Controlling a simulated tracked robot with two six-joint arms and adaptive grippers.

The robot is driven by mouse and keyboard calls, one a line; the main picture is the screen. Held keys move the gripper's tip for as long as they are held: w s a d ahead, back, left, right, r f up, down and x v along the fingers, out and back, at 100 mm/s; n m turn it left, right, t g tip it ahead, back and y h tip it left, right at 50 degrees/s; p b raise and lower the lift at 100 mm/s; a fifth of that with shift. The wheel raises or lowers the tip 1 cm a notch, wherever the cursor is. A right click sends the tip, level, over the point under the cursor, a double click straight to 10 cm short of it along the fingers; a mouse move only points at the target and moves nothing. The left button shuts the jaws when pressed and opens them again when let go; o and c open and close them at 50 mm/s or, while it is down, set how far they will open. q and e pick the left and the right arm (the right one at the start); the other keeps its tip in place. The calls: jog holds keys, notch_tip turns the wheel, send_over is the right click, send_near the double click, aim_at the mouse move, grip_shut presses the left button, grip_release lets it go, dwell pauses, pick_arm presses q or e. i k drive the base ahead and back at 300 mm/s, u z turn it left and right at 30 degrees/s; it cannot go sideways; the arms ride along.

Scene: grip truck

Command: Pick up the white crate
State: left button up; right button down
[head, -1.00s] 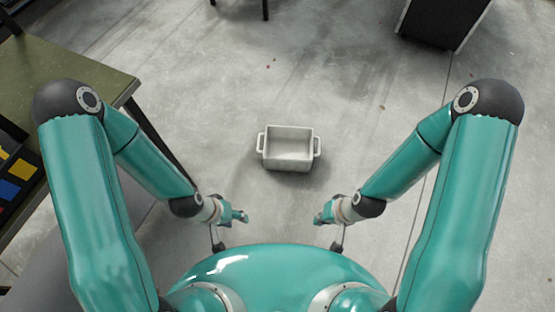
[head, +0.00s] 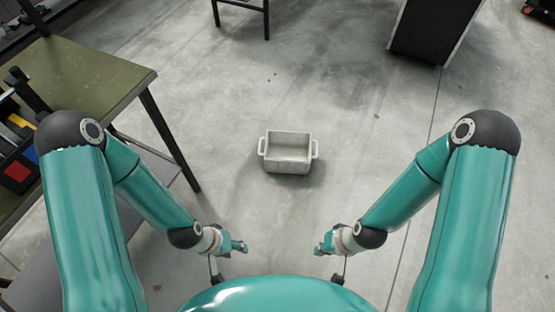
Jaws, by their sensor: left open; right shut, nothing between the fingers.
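The white crate (head: 287,167) stands upright on the grey floor ahead of me, near the middle of the head view. It is a rectangular open box with a handle on its left end and one on its right end. It looks empty. My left gripper (head: 239,247) is open, closer to me than the crate and to its left, touching nothing. My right gripper (head: 322,248) is shut and empty, closer to me than the crate and to its right. Both grippers are small in the view and apart from the crate.
A green-topped table (head: 85,75) with dark legs stands at the left, with a dark holder of coloured items (head: 17,170) on it. A black cabinet (head: 432,28) and a dark stool or table frame (head: 243,15) stand at the back. The floor around the crate is clear.

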aim_at(286, 151)
jog(key=z, duration=0.25)
jog(key=i, duration=1.1)
jog(key=u, duration=2.4)
jog(key=k, duration=1.15)
jog(key=z, duration=0.8)
